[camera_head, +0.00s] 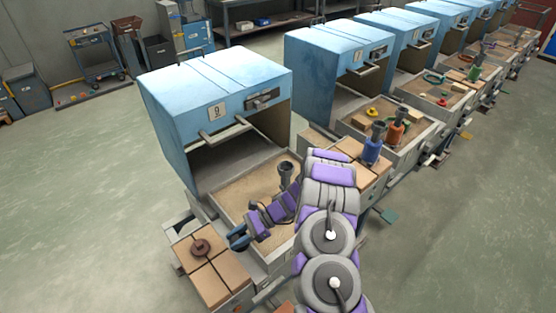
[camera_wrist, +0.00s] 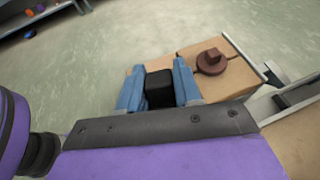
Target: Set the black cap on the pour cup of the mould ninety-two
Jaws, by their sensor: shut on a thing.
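My gripper (camera_wrist: 160,90) has blue fingers shut on a black block-like piece, the black cap (camera_wrist: 160,86). In the head view my gripper (camera_head: 239,238) is low at the front left edge of the nearest sand tray (camera_head: 230,197), beside the tan bricks; the cap is hardly visible there. A dark grey pour cup (camera_head: 286,170) stands upright in that tray, behind and right of my gripper, its top open. My arm hides part of the tray around it. I cannot read ninety-two on any mould.
A brown cap (camera_head: 202,247) lies on tan bricks (camera_head: 190,268), also in the wrist view (camera_wrist: 211,62). A blue oven (camera_head: 215,95) marked 9 stands behind the tray. Open floor lies left.

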